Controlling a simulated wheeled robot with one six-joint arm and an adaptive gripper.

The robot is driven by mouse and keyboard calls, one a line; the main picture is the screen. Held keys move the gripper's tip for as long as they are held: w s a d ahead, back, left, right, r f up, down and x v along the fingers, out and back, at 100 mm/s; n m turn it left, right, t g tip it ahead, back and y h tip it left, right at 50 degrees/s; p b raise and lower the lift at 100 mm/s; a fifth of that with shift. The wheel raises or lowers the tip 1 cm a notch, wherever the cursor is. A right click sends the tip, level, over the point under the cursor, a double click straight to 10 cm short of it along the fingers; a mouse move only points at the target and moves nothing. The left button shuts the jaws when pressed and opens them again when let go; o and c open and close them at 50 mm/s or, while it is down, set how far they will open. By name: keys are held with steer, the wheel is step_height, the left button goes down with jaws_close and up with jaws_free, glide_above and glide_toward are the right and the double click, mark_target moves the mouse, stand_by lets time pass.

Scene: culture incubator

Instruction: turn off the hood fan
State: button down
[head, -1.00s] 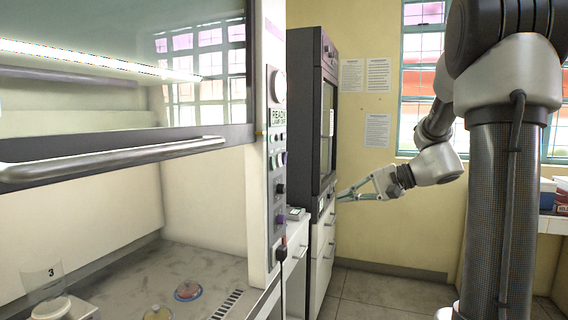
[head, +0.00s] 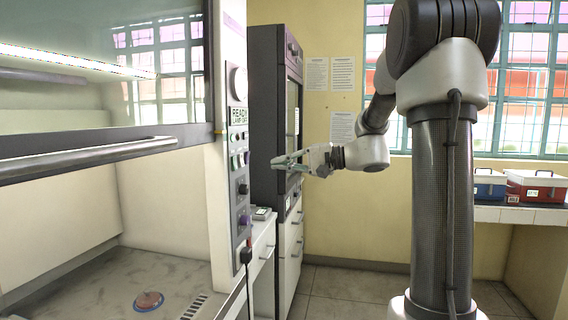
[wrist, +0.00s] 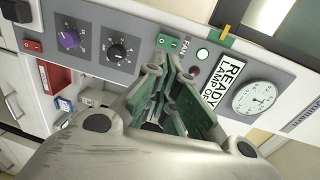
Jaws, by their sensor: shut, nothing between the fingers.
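The fume hood's control panel (head: 241,190) is on the hood's right-hand post, left of my gripper in the head view. In the wrist view the panel (wrist: 140,62) runs across the top. A green rocker switch (wrist: 168,42) by the FAN label (wrist: 186,46) sits just beyond my fingertips. A pale green lamp (wrist: 203,54) and a dark red one are beside it. My gripper (head: 276,162) is shut and empty, pointing at the panel with a gap in the head view. In the wrist view its fingers (wrist: 172,66) partly cover the panel; contact cannot be told.
A black knob (wrist: 117,52), a purple knob (wrist: 69,39) and a red switch (wrist: 33,46) share the panel. A round gauge (wrist: 254,97) and a READY LAMP OFF label (wrist: 223,84) are nearby. The sash handle (head: 90,157) juts out left. A dark cabinet (head: 268,120) stands behind my gripper.

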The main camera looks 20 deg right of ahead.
mark_target(235, 163)
steer(key=x, duration=1)
steer(key=shift+a, duration=0.1)
steer(key=shift+w+a+f, duration=0.1)
steer(key=shift+w+a, duration=0.05)
steer(key=shift+f, duration=0.1)
